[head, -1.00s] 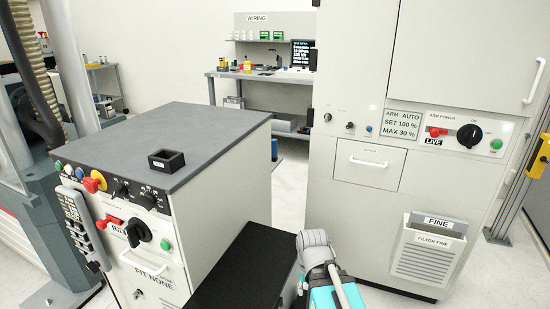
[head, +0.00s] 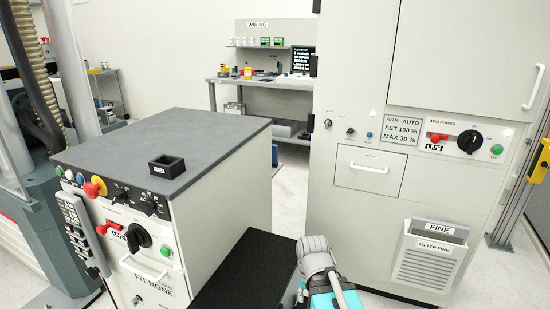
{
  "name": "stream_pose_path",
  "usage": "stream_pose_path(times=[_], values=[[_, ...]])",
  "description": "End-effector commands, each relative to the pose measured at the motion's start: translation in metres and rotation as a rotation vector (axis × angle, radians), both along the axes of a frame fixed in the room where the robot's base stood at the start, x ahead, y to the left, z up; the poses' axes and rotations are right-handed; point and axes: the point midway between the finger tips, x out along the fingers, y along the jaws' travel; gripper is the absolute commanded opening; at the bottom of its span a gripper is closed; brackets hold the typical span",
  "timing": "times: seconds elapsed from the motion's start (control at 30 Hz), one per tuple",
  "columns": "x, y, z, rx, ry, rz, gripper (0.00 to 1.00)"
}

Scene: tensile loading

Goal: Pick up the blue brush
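I cannot make out a blue brush anywhere in the head view. Part of my own arm, grey and turquoise, shows at the bottom centre. My gripper is out of the picture, so its state and anything it may hold are hidden.
A grey-topped control cabinet (head: 215,130) with a small black open box (head: 167,167) stands left. A tall pale cabinet (head: 350,215) with a filter holder (head: 430,262) stands right. A wiring bench (head: 225,82) with small items is at the back. Pale floor (head: 291,185) lies between the cabinets.

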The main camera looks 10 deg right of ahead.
Motion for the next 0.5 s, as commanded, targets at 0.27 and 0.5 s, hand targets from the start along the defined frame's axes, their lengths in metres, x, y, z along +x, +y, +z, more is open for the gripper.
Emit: stream_pose_path(times=[0.27, 0.5], values=[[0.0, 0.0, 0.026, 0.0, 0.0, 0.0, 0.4], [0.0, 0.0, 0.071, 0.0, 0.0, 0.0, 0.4]])
